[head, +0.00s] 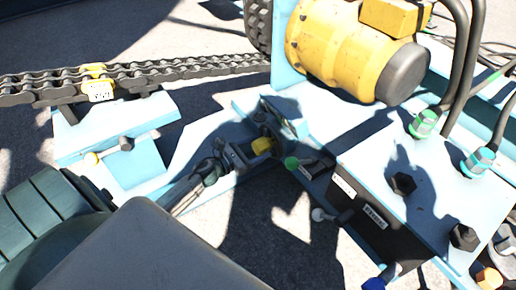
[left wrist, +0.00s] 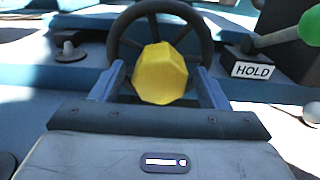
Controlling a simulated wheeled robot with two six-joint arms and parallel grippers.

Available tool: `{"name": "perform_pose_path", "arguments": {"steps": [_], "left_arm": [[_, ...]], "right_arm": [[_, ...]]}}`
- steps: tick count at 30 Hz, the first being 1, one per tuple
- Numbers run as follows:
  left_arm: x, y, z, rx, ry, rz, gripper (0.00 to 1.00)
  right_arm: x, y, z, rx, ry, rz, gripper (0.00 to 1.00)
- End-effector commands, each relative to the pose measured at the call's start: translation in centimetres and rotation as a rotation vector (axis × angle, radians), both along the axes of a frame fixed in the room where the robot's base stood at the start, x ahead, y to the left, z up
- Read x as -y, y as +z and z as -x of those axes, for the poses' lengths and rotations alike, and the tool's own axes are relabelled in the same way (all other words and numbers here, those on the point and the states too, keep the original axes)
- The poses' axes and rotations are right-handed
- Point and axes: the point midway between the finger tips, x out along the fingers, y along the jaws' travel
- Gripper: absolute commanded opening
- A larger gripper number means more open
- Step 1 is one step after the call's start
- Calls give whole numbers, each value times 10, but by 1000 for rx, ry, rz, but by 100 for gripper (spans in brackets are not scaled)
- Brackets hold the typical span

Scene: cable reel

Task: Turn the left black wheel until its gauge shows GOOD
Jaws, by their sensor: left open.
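In the left wrist view a black spoked wheel (left wrist: 203,32) stands ahead, with a yellow faceted hub (left wrist: 160,74) at its middle. My left gripper (left wrist: 160,92) is open, one finger on each side of the hub. I cannot tell whether the fingers touch it. In the head view the left gripper (head: 256,150) reaches in from the lower left to the yellow hub (head: 262,146); the wheel's rim is hard to make out there. No gauge reading is legible in either view. My right gripper is in neither view.
A lever with a green knob (head: 291,163) stands close right of the gripper, by a HOLD label (left wrist: 252,71). A black box (head: 364,222) and blue housing fill the right. A yellow motor (head: 345,50) stands behind; a chain (head: 180,72) runs across the upper left.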

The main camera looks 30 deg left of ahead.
Motion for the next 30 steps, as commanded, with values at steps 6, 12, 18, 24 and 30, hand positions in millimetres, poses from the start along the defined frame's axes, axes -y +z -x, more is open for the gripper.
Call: {"name": "perform_pose_path", "arguments": {"steps": [6, 12, 18, 24, 30], "left_arm": [[3, 0, -8, -1, 0, 1, 69], [3, 0, -7, -1, 0, 1, 65], [3, 0, -7, -1, 0, 0, 26], [3, 0, -7, -1, 0, -1, 8], [3, -1, -7, 7, 0, -21, 8]], "right_arm": [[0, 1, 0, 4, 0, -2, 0], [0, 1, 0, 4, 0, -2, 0], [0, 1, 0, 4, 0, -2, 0], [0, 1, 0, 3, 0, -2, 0], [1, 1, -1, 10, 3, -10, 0]]}}
